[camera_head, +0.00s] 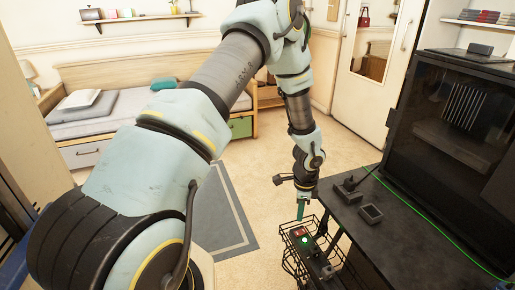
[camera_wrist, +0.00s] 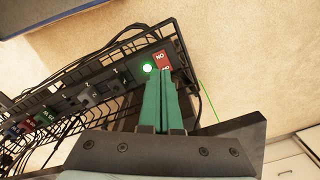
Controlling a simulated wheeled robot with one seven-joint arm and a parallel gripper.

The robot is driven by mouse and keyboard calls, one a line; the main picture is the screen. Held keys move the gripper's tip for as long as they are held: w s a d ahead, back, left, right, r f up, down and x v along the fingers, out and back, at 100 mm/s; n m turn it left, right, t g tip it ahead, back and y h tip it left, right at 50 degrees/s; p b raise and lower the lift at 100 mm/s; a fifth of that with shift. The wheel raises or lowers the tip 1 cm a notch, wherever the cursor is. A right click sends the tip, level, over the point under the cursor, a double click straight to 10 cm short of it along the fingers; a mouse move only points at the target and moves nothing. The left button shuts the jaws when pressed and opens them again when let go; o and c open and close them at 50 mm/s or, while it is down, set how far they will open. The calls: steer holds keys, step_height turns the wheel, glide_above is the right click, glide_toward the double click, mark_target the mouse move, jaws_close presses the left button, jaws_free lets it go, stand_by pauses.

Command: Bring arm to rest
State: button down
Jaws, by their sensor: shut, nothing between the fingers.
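My gripper (camera_head: 301,212) points down over a black wire basket (camera_head: 291,262) beside the dark table. Its green fingers show in the wrist view (camera_wrist: 165,82), side by side and closed, with nothing held. Just beyond the fingertips is a red switch with white lettering (camera_wrist: 162,60), partly hidden by them. I cannot tell whether the fingertips touch the switch.
A dark table (camera_head: 390,235) at the right bears small black devices (camera_head: 371,212) and a black glass-fronted cabinet (camera_head: 455,130). A green cable (camera_head: 420,222) runs across it. The wire basket (camera_wrist: 45,98) holds several plugs and cables.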

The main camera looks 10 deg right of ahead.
steer(key=w+a+r+n+t, duration=0.1)
steer(key=w+a+r+n, duration=0.1)
steer(key=a+r+n, duration=0.5)
steer(key=w+a+r+n, duration=0.2)
steer(key=a+r+n, duration=0.1)
steer(key=a+r, duration=0.7)
steer(key=s+a+r+n, duration=0.8)
steer(key=a+r+n, duration=0.2)
steer(key=a, duration=0.3)
steer(key=shift+n+t, duration=0.3)
steer(key=shift+a, duration=0.1)
